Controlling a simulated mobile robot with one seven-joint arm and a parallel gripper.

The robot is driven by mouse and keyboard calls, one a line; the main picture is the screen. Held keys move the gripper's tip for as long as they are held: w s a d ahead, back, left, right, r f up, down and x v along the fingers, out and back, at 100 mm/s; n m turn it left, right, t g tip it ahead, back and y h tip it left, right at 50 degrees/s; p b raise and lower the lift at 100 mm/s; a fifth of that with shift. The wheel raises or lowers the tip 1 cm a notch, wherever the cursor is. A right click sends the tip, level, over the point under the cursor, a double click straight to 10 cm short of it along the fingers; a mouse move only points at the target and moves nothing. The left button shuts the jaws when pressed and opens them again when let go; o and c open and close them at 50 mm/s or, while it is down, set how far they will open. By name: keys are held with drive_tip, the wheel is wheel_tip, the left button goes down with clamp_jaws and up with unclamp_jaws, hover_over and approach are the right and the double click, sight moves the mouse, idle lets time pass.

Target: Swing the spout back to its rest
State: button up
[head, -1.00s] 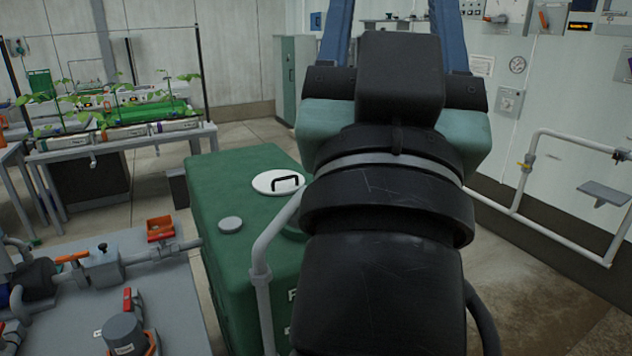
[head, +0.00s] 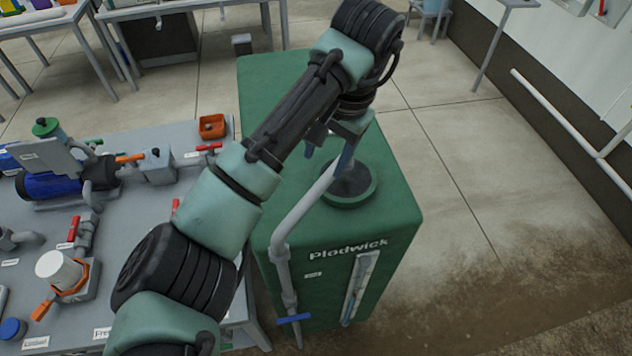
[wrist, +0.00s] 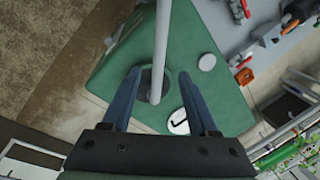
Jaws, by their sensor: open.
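The spout (head: 305,205) is a grey bent pipe. It rises at the front left of the green tank (head: 385,225) and slants over its top to the dark round opening (head: 350,187). In the wrist view the spout (wrist: 161,45) runs between my two blue fingers, its end over the opening (wrist: 146,82). My gripper (head: 328,158) is open around the spout's upper part, with a gap on each side in the wrist view. In the head view my arm partly hides the spout's far end. The spout's rest cannot be made out.
A blue handle (head: 293,319) sits low on the spout's standpipe. A white lid with a black handle (wrist: 178,122) lies on the tank top. The grey skid table (head: 130,230), with pump and valves, stands left. Open floor (head: 470,190) lies right.

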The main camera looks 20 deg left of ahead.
sight(316, 190)
drive_tip(key=f, duration=0.3)
drive_tip(key=a+f+p, duration=0.1)
drive_tip(key=f, duration=0.3)
drive_tip(key=w+a+f+p, duration=0.1)
drive_tip(key=f, duration=0.3)
clamp_jaws()
drive_tip(key=shift+r, duration=0.1)
idle(1.0)
